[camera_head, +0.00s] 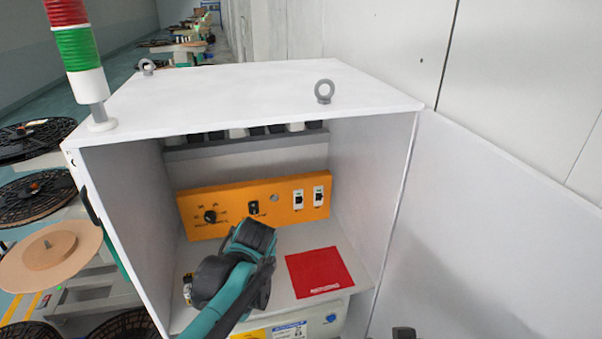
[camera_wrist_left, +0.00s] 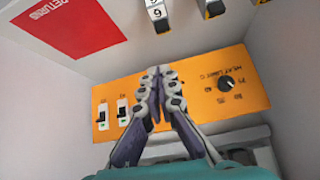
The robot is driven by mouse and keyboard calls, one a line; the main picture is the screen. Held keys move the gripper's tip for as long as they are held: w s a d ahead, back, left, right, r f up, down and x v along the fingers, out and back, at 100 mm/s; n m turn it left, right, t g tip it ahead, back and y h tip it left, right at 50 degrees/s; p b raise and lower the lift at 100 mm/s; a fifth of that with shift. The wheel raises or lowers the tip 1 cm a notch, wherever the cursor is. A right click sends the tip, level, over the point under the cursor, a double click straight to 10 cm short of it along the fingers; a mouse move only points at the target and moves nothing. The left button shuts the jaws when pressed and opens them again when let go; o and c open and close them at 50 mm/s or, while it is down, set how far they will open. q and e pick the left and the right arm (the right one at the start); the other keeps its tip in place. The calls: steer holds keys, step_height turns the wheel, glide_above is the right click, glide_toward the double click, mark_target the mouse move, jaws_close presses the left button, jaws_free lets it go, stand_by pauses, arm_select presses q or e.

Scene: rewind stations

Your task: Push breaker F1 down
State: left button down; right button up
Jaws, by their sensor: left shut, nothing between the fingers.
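The orange panel (camera_head: 235,198) sits at the back of the open white cabinet. Two white breakers with dark levers, (camera_head: 298,200) and (camera_head: 318,195), are at its right end; their labels are too small to read. In the left wrist view, the picture is turned over and the breakers (camera_wrist_left: 103,117) and (camera_wrist_left: 122,112) are at left. My left gripper (camera_wrist_left: 153,77) is shut and empty, its fingers in front of the panel between the breakers and the knob (camera_wrist_left: 226,83). In the head view, my left wrist hides the fingers. No touch is visible.
A red mat (camera_head: 317,273) lies on the cabinet floor at right. Small numbered white-faced blocks (camera_wrist_left: 157,10) stand beside it. A dark toggle (camera_head: 253,207) is mid-panel.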

arm_select(q)
steer(key=w+d+r+p, duration=0.6)
steer(key=w+p, duration=0.1)
steer(key=w, duration=0.2)
steer(key=n+t+p, duration=0.1)
steer(key=p, duration=0.5)
glide_toward(299, 199)
steer(key=shift+s+d+r+y, duration=0.2)
steer(key=shift+d+r, duration=0.15)
steer(key=shift+r, duration=0.25)
steer(key=shift+s+d+r+y, duration=0.2)
steer(key=shift+d+r, duration=0.1)
steer(key=shift+r, duration=0.3)
arm_select(e)
step_height(299, 199, up, 14)
steer(key=shift+r, duration=0.15)
arm_select(q)
steer(key=x, duration=1)
steer(key=shift+w+r+p, duration=0.15)
steer(key=shift+p, duration=0.2)
arm_select(e)
steer(key=shift+r, duration=0.6)
steer(key=shift+f, duration=0.15)
